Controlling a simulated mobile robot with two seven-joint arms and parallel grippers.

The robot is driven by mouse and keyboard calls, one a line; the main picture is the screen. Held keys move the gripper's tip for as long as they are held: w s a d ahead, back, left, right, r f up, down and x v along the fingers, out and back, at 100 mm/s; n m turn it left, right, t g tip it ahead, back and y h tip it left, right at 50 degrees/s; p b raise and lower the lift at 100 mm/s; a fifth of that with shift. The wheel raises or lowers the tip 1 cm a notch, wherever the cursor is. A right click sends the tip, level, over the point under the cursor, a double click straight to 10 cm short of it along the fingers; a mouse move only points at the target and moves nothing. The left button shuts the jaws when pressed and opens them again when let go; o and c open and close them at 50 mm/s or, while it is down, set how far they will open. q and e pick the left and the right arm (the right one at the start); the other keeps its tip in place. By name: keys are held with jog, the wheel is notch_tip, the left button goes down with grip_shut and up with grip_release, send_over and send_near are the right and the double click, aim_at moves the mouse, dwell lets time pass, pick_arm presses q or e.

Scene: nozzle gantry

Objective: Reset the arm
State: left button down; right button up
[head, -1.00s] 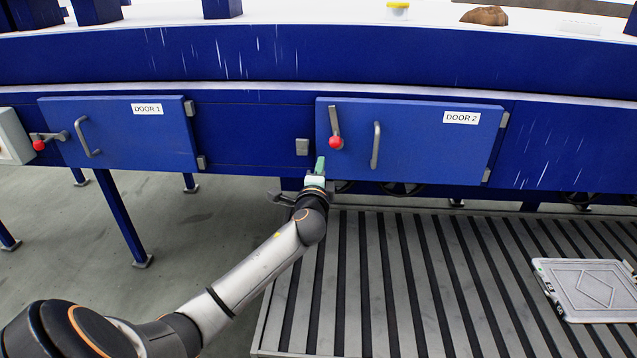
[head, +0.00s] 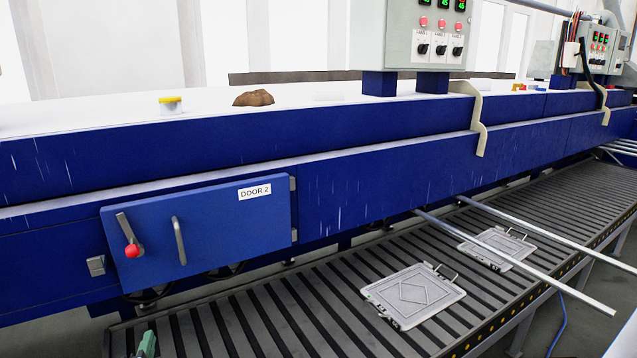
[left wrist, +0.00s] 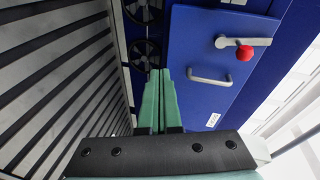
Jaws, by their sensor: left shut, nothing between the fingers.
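My left gripper (head: 147,345) shows only as green fingertips at the bottom edge of the head view, below the door marked DOOR 2 (head: 230,235) and apart from it. In the left wrist view its two green fingers (left wrist: 160,100) are shut with nothing between them. DOOR 2 is closed. Its lever with a red knob (head: 132,250) points down, and a grey pull handle (head: 179,241) sits beside it. The red knob (left wrist: 244,53) and pull handle (left wrist: 210,78) also show ahead of the fingers in the left wrist view. My right gripper is not in view.
A slatted conveyor (head: 300,310) runs below the blue gantry (head: 380,185). Two grey plates (head: 413,294) (head: 497,248) lie on it, and metal rails (head: 520,262) stick out over it. A control box (head: 425,35), a yellow-topped item (head: 170,104) and a brown lump (head: 254,98) are on top.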

pick_arm(q)
jog(key=s+d+f+n+g+h+p, duration=0.25)
jog(key=s+d+f+h, duration=0.25)
jog(key=s+d+f, duration=0.75)
jog(key=s+d+f+n+g+h, duration=0.1)
jog(key=s+d+f+n+h, duration=0.1)
jog(key=s, duration=0.4)
jog(key=s+d+f+n+g+h, duration=0.1)
jog(key=s+d+f+n, duration=0.3)
jog(key=s+d, duration=0.1)
jog(key=shift+s+d+h+p, duration=0.4)
jog(key=shift+d+p, duration=0.05)
jog(key=shift+n, duration=0.25)
